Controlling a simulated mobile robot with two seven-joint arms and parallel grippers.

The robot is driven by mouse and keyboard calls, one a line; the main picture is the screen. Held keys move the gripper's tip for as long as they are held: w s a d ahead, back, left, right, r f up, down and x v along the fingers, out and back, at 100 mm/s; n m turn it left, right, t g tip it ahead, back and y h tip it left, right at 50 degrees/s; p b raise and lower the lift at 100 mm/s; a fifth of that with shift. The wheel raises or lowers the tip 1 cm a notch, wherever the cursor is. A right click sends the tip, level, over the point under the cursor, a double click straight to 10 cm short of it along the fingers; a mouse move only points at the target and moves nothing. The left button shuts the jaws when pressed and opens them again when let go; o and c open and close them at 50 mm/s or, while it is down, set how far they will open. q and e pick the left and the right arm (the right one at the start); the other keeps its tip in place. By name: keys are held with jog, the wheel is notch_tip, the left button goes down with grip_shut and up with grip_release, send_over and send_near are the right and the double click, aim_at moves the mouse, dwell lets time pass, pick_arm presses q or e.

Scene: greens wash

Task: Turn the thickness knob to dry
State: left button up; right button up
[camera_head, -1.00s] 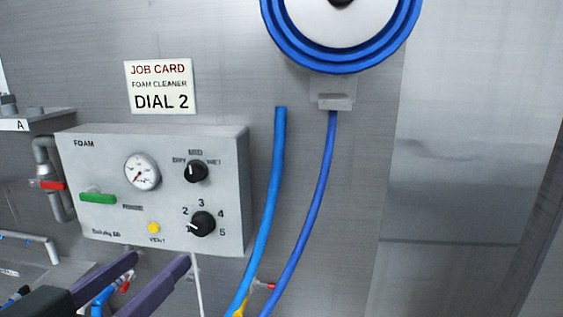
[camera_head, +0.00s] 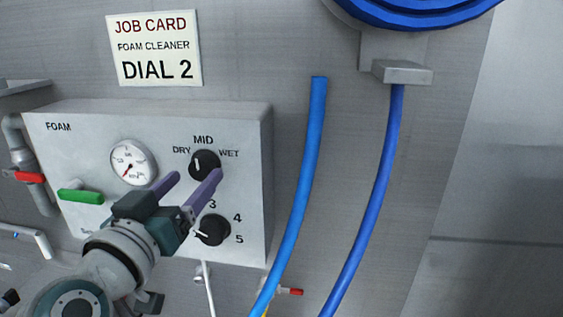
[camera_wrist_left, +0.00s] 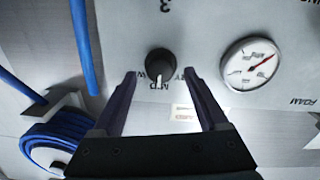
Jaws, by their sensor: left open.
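The thickness knob (camera_head: 205,165) is the black upper knob on the grey FOAM box (camera_head: 250,190), under the labels DRY, MID and WET. Its white mark points roughly at MID. My left gripper (camera_head: 195,177) is open in front of the box, its two purple fingers reaching up toward the knob's lower edge. In the left wrist view the knob (camera_wrist_left: 159,64) lies between the spread fingertips of the gripper (camera_wrist_left: 160,74), with gaps on both sides. I cannot tell whether the tips reach its depth. My right gripper is not in view.
A numbered black knob (camera_head: 212,230) sits just below, partly near my fingers. A gauge (camera_head: 132,162) and green lever (camera_head: 80,196) are at left. A job card (camera_head: 155,48) reading DIAL 2 hangs above. Blue hoses (camera_head: 300,200) hang right of the box.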

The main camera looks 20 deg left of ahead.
pick_arm(q)
jog(key=shift+x, duration=0.9)
jog(key=shift+c, duration=0.3)
grip_shut()
